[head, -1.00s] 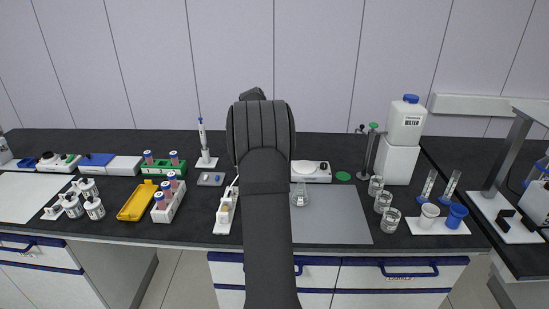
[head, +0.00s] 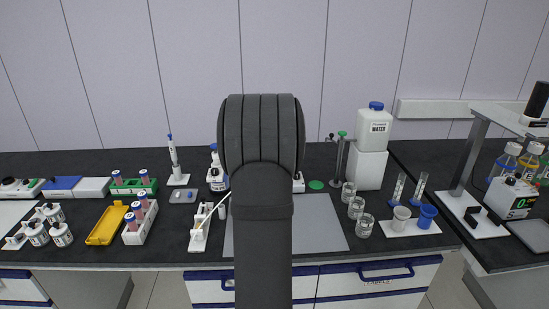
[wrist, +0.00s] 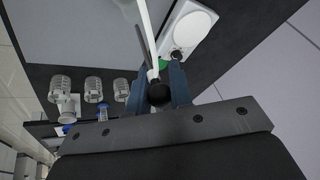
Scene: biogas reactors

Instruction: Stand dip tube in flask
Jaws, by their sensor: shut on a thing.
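In the wrist view my gripper (wrist: 158,90) is shut on the dip tube (wrist: 149,35), a thin white tube that runs up out of the top of the picture. A dark round piece shows between the fingers. In the head view my arm hides the gripper. A thin pale rod (head: 214,209), seemingly the tube, sticks out left of my arm, across the white rack. The flask is not seen now; in the head view my arm covers the part of the grey mat (head: 318,225) where it stood. I cannot tell how the tube lies relative to it.
A white rack (head: 200,240) is left of my arm, with a labelled bottle (head: 217,180) behind it. Several glass beakers (head: 356,208) stand right of the mat. A white device with a round plate (wrist: 188,27) shows in the wrist view. The mat's right part is clear.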

